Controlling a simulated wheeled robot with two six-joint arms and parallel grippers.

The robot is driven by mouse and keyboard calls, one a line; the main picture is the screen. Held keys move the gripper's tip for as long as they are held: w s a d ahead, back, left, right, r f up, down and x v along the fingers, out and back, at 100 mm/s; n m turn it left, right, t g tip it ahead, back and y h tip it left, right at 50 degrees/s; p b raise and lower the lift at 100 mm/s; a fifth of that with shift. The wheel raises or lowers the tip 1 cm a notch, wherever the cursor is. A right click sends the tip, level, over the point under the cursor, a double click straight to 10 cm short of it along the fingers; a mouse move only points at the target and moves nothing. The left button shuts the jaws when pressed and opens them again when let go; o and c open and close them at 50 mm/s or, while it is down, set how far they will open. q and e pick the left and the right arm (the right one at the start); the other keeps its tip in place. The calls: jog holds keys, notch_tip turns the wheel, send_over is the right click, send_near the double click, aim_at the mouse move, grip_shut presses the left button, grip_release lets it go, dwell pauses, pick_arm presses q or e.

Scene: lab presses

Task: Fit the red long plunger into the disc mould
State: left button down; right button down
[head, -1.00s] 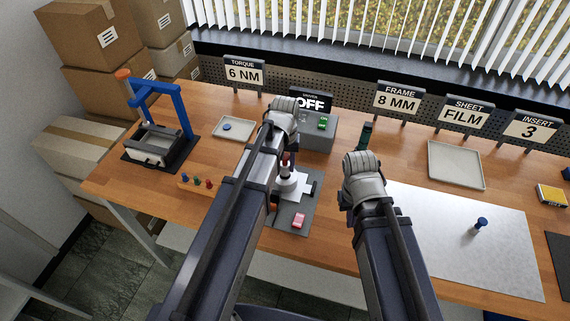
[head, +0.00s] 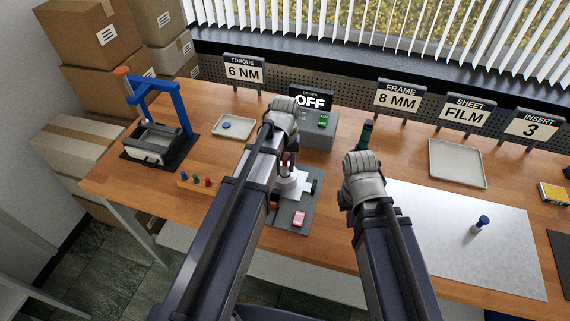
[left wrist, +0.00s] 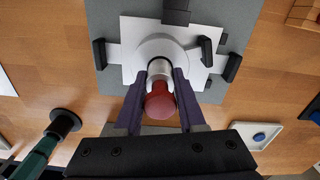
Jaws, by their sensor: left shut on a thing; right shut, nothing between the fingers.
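The red long plunger (left wrist: 160,101) has a red knob and a pale metal stem. My left gripper (left wrist: 160,92) is shut on it, over the white round disc mould (left wrist: 178,45). The stem's lower end lines up with the mould's middle; I cannot tell whether it is inside. In the head view the mould (head: 288,186) sits on a grey mat, and the plunger's red part (head: 284,161) shows just above it, partly covered by my left arm. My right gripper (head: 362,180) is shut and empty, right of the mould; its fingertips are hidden.
A grey box (head: 318,132) with a green button stands behind the mould. A dark green upright tool (head: 366,133) stands at its right. A wooden rack (head: 222,190) holds small coloured pegs. A pink block (head: 299,218) lies on the mat. A blue-topped plunger (head: 482,222) stands on the pale sheet.

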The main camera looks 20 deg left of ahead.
aim_at(286, 157)
pick_arm(q)
jog(key=shift+f+b, duration=0.7)
jog(key=shift+f, duration=0.05)
pick_arm(e)
jog(key=shift+f, duration=0.8)
pick_arm(q)
jog(key=shift+c, duration=2.1)
grip_release()
jog(key=shift+r, duration=0.15)
pick_arm(e)
jog(key=shift+r, duration=0.2)
pick_arm(q)
notch_tip(286, 157, up, 8)
jog(key=p, duration=0.8)
jog(key=shift+f, duration=0.2)
pick_arm(e)
notch_tip(286, 157, up, 8)
jog(key=shift+f, duration=0.25)
